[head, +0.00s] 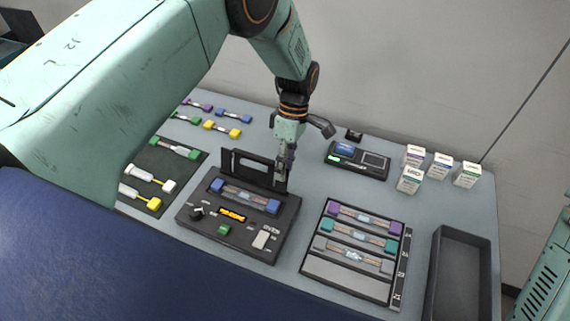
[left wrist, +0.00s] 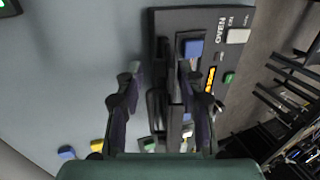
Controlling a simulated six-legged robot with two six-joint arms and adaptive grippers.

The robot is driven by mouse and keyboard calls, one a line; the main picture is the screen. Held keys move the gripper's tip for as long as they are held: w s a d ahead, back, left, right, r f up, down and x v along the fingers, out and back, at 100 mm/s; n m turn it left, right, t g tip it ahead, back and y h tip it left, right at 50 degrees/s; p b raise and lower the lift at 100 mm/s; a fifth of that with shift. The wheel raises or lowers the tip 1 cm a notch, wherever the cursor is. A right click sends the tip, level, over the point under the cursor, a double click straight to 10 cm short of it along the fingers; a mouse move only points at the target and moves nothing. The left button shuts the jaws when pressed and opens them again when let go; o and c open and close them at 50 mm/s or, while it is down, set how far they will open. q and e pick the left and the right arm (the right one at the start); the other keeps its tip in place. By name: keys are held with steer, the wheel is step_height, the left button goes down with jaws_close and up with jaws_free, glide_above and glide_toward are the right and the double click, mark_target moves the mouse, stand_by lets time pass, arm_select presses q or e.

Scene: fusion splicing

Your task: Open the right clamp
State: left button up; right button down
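The dark fusion splicer (head: 250,243) stands on the table, its black lid frame (head: 240,158) raised at the back. A fibre piece lies across it between a left blue clamp (head: 217,185) and a right blue clamp (head: 273,206). I cannot tell whether the clamps are latched. My left gripper (head: 283,172) points down at the right end of the lid frame, behind the right clamp. In the left wrist view its fingers (left wrist: 158,82) are apart, with dark splicer parts near them; contact is unclear. One blue clamp (left wrist: 193,47) shows beyond the right finger. My right gripper is out of view.
A rack (head: 345,285) with several splice holders is right of the splicer, then an empty dark tray (head: 459,280). A black device (head: 358,160) and small white boxes (head: 440,166) stand behind. A mat (head: 185,158) with coloured connectors lies left.

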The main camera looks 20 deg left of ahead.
arm_select(q)
steer(key=shift+s+f, duration=0.1)
steer(key=shift+f, duration=0.15)
steer(key=shift+r, duration=0.1)
steer(key=shift+c, duration=0.6)
jaws_close()
